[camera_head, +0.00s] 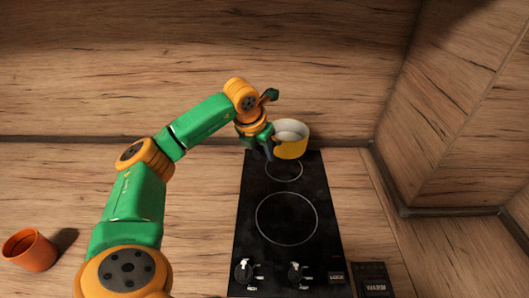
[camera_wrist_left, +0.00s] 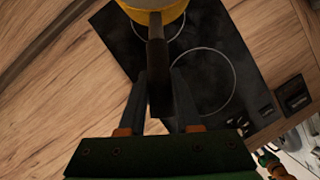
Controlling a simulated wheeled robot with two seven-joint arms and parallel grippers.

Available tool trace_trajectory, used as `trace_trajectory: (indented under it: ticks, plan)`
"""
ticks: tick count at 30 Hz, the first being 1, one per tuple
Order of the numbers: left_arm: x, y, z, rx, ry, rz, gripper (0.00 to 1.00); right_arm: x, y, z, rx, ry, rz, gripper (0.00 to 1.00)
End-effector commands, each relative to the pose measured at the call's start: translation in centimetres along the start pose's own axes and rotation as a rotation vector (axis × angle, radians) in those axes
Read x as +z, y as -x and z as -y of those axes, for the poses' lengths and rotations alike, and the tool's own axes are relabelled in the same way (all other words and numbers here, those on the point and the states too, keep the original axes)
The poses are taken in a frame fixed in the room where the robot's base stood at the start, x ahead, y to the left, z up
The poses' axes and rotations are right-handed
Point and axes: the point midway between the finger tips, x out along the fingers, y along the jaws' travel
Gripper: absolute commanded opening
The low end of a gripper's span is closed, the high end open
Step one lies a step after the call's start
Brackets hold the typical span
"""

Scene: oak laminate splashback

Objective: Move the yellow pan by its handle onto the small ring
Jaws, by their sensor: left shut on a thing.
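The yellow pan (camera_head: 291,150) is at the far end of the black hob, with a pale inside and a dark handle. My left gripper (camera_head: 268,151) is at the handle, on the left side of the pan. In the left wrist view the handle (camera_wrist_left: 157,60) runs down between the two fingers (camera_wrist_left: 159,95), which are shut on it, and the pan (camera_wrist_left: 155,5) is cut off at the top. The small ring (camera_head: 284,181) shows just below the pan, which hides its far part. I cannot tell whether the pan touches the hob.
The larger ring (camera_head: 287,244) is clear, nearer the hob's front. Two knobs (camera_head: 243,270) are at the front edge. An orange cup (camera_head: 30,251) stands far left on the wooden counter. Wooden walls rise behind and to the right.

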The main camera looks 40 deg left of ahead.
Motion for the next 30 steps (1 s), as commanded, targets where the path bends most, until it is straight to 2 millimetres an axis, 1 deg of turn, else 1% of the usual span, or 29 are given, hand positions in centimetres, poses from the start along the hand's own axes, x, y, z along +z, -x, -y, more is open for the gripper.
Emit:
trace_trajectory:
  ticks: [1, 4, 21, 30]
  plan:
    - [-0.1, -0.3, 0.0, 0.0, -0.001, 0.018, 0.0, 0.1, -0.9, 0.0, 0.0, 0.0, 0.0, 0.5]
    - [-0.3, -0.3, 0.0, 0.0, -0.001, 0.05, 0.0, 0.2, -1.9, 0.1, -0.001, 0.0, 0.0, 0.5]
    - [-2.2, -5.1, 0.0, -0.002, -0.002, 0.044, 0.0, 0.5, -6.1, 0.2, -0.002, 0.0, 0.0, 0.5]
    - [-2.9, -6.9, 0.0, -0.002, -0.002, 0.045, 0.0, 0.7, -7.6, 0.3, -0.002, 0.0, -0.001, 0.5]
